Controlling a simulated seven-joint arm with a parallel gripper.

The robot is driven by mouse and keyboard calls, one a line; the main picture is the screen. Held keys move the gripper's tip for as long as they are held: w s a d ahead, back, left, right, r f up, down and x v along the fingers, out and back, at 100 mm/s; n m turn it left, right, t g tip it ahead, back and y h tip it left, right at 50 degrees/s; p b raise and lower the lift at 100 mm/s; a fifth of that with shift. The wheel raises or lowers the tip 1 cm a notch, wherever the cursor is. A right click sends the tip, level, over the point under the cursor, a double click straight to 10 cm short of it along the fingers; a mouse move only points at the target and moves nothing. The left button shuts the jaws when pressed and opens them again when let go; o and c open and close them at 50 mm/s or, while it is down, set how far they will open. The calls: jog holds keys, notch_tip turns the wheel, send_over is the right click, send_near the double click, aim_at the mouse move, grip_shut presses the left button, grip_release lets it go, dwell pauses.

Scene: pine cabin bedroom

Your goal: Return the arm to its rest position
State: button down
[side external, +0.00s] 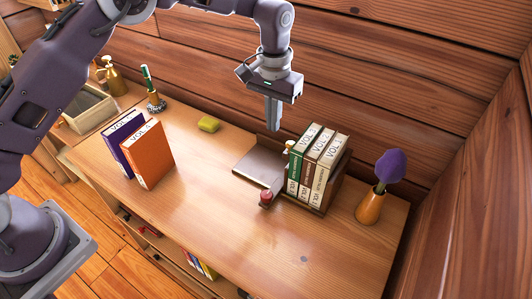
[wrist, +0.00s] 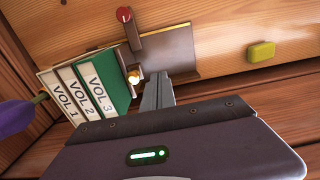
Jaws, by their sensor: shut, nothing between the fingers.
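My gripper (side external: 273,122) is shut and empty, pointing down above the desk just left of the upright books. Its closed fingers also show in the wrist view (wrist: 158,90). Three volumes stand together in a brown holder (side external: 318,208): a green VOL 3 (side external: 294,172) and the paler VOL 2 (side external: 308,181) and VOL 1 (side external: 322,184). A flat metal plate (side external: 248,168) and a red-knobbed lever (side external: 266,197) adjoin the holder's left side. A purple book (side external: 117,149) and an orange book (side external: 149,160) stand upright on the desk's left part.
A yellow block (side external: 209,124) lies near the back wall. A pen holder (side external: 155,102) and brass bottle (side external: 109,76) stand back left. An orange vase (side external: 370,206) with a purple top stands right. The desk's front middle is clear. The plank wall is close behind.

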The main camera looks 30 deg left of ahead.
jog(key=s+a+r+t, duration=0.2)
jog(key=s+a+r, duration=0.2)
jog(key=s+r, duration=0.5)
jog(key=s+a+r+t, duration=0.1)
jog(key=s+a+r, duration=0.45)
jog(key=r, duration=0.55)
jog(key=s+a+f+t, duration=0.1)
jog(key=s, duration=0.9)
jog(key=s+a+f+t, duration=0.1)
jog(key=s+a, duration=0.1)
jog(key=s, duration=0.8)
jog(key=shift+f+t, duration=0.25)
jog(key=shift+t, duration=0.05)
jog(key=shift+w, duration=0.1)
